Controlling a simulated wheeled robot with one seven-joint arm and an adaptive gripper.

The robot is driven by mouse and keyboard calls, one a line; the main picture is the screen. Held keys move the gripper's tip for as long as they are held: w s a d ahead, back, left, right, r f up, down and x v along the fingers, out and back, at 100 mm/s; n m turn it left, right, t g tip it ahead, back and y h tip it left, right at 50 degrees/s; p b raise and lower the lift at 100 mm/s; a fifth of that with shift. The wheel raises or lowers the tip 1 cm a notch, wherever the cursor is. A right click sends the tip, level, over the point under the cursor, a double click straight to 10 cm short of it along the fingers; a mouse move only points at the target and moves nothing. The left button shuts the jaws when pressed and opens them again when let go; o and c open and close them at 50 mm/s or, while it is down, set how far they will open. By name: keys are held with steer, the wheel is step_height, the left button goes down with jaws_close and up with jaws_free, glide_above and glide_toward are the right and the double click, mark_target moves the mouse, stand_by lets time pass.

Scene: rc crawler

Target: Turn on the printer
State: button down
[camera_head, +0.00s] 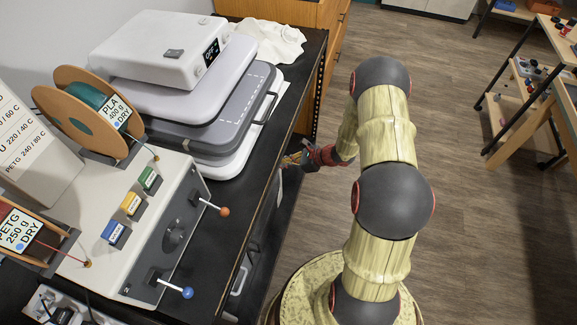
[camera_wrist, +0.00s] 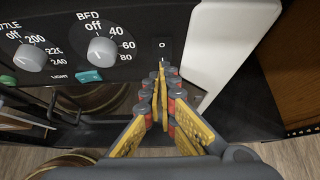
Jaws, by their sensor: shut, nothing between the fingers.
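The printer's black control panel (camera_wrist: 125,75) fills the upper left of the wrist view. It bears two white round knobs, a nozzle knob (camera_wrist: 31,57) and a bed knob (camera_wrist: 102,51), both with "off" marks. A small black switch marked "O" (camera_wrist: 164,49) is at the panel's right end. My gripper (camera_wrist: 163,72) is shut and empty, its fingertips at the lower part of the switch; contact cannot be told. In the head view my gripper (camera_head: 291,160) is at the right edge of the dark bench, and the panel cannot be made out there.
A white machine (camera_head: 95,255) with levers and filament spools stands on the bench (camera_head: 225,215). Behind it is a stacked grey-and-white device (camera_head: 165,50) with a small display, and a white cloth (camera_head: 265,42). Wooden shelves (camera_head: 535,110) stand at right; floor between is clear.

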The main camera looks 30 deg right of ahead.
steer(key=shift+a, duration=0.1)
steer(key=shift+w+a+f, duration=0.1)
steer(key=shift+w+a, duration=0.1)
steer(key=shift+w, duration=0.1)
stand_by(0.4)
steer(key=shift+r+p, duration=0.35)
steer(key=shift+r, duration=0.5)
